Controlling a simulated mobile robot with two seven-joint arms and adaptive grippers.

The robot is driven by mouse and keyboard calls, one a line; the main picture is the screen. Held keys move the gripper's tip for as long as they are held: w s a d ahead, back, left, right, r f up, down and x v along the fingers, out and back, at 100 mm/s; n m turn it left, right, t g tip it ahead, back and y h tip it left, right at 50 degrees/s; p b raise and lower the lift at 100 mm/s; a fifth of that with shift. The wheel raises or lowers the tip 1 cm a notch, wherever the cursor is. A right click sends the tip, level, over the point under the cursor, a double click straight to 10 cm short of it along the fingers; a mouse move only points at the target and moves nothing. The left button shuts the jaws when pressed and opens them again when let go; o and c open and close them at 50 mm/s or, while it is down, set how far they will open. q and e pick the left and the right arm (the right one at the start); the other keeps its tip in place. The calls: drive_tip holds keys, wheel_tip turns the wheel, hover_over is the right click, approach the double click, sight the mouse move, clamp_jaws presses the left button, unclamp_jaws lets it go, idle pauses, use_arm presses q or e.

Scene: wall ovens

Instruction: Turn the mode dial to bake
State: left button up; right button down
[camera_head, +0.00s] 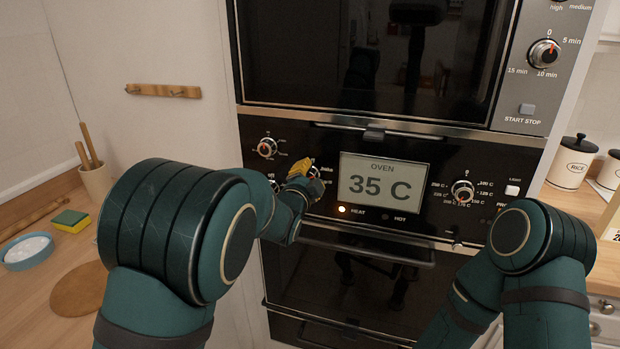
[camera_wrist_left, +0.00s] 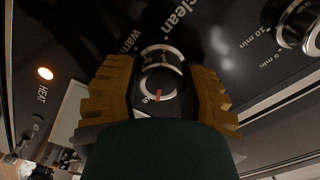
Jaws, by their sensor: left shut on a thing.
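The mode dial (camera_wrist_left: 161,62) is a silver knob with a red mark on the black oven panel, left of the display. In the left wrist view the labels "clean" and "Warm" and a partly hidden word ending in "e" surround it. The red mark lies close to that partly hidden word. My left gripper (camera_head: 303,172) has yellow fingers and is shut on the dial, one finger on each side, as the left wrist view (camera_wrist_left: 160,92) shows. In the head view the gripper hides most of the dial. My right arm is at the lower right; its gripper is out of view.
The oven display (camera_head: 384,186) reads 35 C, with the HEAT lamp (camera_head: 343,210) lit orange. Other knobs are a small dial (camera_head: 267,147) at upper left and a temperature dial (camera_head: 462,191) at right. The oven door handle (camera_head: 368,246) runs below the panel.

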use_arm(q)
drive_tip(key=shift+r, duration=0.3)
drive_tip(key=o, duration=1.1)
drive_tip(key=shift+o, duration=0.8)
drive_tip(key=shift+w+d+f, duration=0.1)
drive_tip(key=shift+f, duration=0.05)
drive_tip(key=v, duration=1.2)
drive_tip(key=shift+f, duration=0.1)
